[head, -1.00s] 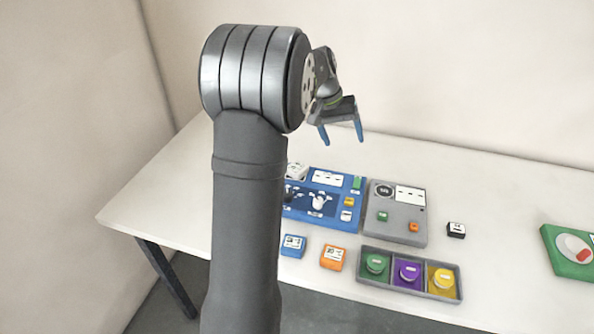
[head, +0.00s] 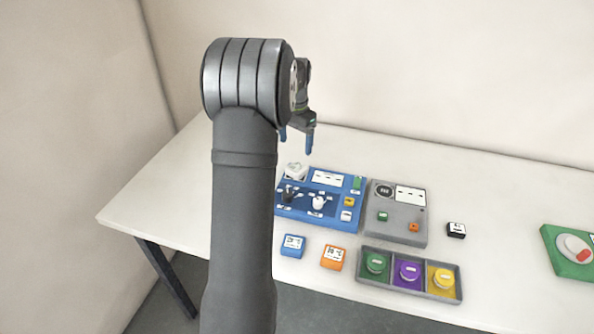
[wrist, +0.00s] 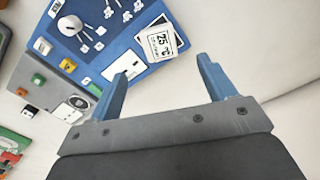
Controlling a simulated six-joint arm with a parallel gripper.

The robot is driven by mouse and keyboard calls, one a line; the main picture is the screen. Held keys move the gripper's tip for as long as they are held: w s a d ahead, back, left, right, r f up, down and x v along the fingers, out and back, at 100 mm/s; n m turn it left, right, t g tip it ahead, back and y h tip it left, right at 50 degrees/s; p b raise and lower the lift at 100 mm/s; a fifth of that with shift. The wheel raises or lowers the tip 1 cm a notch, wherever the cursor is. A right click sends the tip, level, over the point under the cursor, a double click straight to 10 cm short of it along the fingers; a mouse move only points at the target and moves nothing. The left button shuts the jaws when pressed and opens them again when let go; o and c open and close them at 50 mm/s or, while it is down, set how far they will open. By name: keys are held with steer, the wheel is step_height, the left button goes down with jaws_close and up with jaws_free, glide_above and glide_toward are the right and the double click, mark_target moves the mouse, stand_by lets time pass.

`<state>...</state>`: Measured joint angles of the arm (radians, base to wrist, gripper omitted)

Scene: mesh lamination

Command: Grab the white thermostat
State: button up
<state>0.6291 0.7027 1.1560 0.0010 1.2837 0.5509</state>
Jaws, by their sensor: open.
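The white thermostat (head: 296,171) sits at the back left corner of the blue panel (head: 333,229), partly beside my arm in the head view. In the wrist view the thermostat (wrist: 159,42) shows a screen reading 25 °C, lying at the edge of the blue panel. My gripper (head: 297,143) is open and empty, raised above and behind the thermostat. In the wrist view my blue fingers (wrist: 163,72) are spread, with the thermostat a little beyond their tips and roughly between them.
A grey panel (head: 400,222) adjoins the blue one. A blue block (head: 293,246), an orange block (head: 333,257) and a black block (head: 456,229) stand nearby. A grey tray (head: 364,281) holds three coloured round pieces. A green board (head: 568,269) lies right. The back of the table is clear.

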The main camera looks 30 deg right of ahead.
mark_target(296, 168)
step_height(296, 168, down, 10)
steer(key=shift+s+r, duration=0.1)
steer(key=c, duration=1.2)
steer(key=shift+r, duration=0.1)
